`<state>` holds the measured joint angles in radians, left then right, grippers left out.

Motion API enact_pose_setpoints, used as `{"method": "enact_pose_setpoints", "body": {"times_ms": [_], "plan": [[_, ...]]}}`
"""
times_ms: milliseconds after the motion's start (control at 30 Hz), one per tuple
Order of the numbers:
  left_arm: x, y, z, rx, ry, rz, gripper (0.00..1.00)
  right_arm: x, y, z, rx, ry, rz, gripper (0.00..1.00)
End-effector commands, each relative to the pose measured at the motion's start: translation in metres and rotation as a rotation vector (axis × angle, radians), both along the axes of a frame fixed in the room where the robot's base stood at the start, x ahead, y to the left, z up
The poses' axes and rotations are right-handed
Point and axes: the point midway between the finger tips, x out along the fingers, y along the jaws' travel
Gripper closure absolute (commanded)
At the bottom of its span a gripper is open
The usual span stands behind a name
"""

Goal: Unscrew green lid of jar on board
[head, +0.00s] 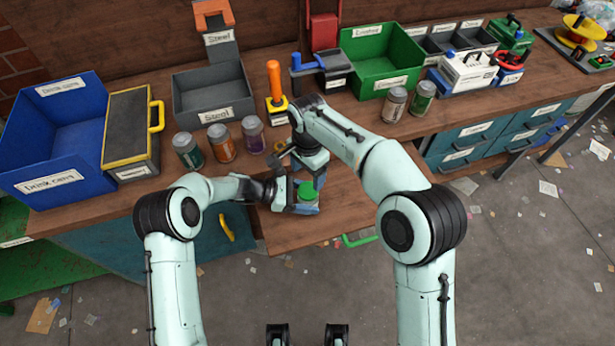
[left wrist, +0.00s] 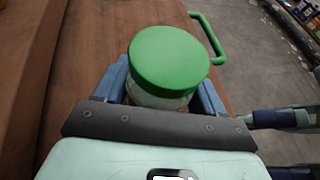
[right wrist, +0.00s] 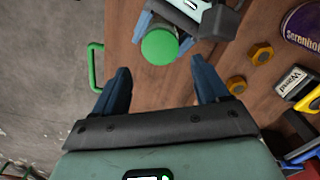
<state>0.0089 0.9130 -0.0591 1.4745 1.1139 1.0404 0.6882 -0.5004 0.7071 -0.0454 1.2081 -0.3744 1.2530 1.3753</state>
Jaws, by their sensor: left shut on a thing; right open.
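The jar's round green lid (head: 308,190) sits on the jar over the wooden board. In the left wrist view the lid (left wrist: 169,60) is on top of the clear jar (left wrist: 158,100). My left gripper (head: 304,207) is shut around the jar's body, blue fingers on both sides below the lid. My right gripper (head: 309,176) is open above the lid. In the right wrist view the lid (right wrist: 160,45) lies ahead of and between the spread blue fingers, which do not touch it. The jar's base is hidden.
The wooden board (head: 292,235) juts out at the front and has a green handle (head: 358,240). Yellow nuts (right wrist: 261,53) lie near the jar. A blue bin (head: 62,185) is at the far left.

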Motion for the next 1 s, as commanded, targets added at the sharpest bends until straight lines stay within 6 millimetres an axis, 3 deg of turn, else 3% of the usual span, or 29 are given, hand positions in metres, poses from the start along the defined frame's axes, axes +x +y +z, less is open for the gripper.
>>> {"method": "enact_pose_setpoints", "body": {"times_ms": [167, 600, 1000], "plan": [[0.0, 0.0, 0.0, 0.0, 0.0, 0.001, 1.0, 0.0, -0.002, 0.0, -0.004, 0.001, -0.05, 0.26], [0.0, 0.0, 0.001, -0.001, -0.001, 0.001, 1.0, 0.0, -0.002, -0.063, -0.003, 0.0, -0.049, 0.26], [0.0, 0.0, 0.001, -0.001, -0.001, 0.001, 1.0, 0.0, -0.001, -0.072, -0.002, -0.001, -0.049, 0.26]]}}
